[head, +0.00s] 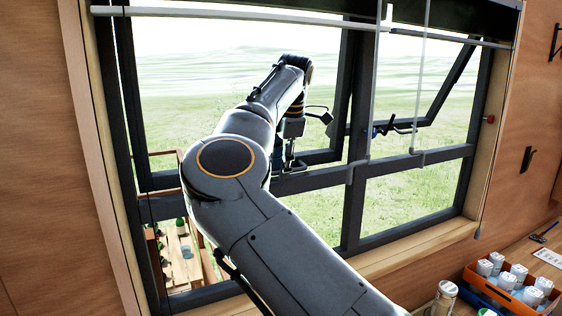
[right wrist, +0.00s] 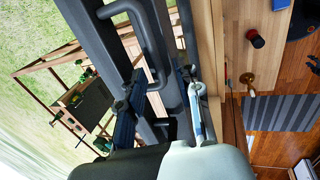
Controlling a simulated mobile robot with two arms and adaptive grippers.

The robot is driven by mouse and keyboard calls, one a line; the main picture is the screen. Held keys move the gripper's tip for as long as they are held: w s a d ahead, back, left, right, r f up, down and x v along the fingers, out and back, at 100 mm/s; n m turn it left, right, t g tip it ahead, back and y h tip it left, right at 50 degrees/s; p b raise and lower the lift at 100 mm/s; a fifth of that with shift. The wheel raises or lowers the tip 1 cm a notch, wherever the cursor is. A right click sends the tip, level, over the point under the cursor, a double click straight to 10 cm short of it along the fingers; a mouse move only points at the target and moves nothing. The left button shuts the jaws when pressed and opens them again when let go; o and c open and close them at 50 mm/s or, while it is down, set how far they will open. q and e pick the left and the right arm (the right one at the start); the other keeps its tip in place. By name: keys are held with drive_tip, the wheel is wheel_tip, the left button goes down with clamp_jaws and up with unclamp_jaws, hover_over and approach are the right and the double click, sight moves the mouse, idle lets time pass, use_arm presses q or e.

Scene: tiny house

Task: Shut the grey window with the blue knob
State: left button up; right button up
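The grey-framed window (head: 362,205) fills the wall, with a green field outside. Its upper right sash (head: 455,85) stands tilted outward, open. A small blue knob (head: 373,132) shows on a dark handle at that sash's lower left. My right gripper (head: 290,163) is at the lower bar of the upper left pane, left of the knob and apart from it. In the right wrist view its fingers (right wrist: 162,78) are spread, with grey frame bars between or behind them; contact cannot be told. A bent grey handle (right wrist: 150,45) is just beyond the fingertips. My left gripper is not in view.
A red knob (head: 490,119) is on the right side of the frame. An orange crate (head: 508,290) of bottles and a jar (head: 444,298) stand on the counter at lower right. A rolled blind and hanging rods cross the window top. My right arm covers the window's middle.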

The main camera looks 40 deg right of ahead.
drive_tip(key=c, duration=0.7)
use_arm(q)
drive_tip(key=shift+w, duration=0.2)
use_arm(e)
clamp_jaws()
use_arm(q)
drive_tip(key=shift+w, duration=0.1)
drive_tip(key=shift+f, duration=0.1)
use_arm(e)
drive_tip(key=shift+s, duration=0.1)
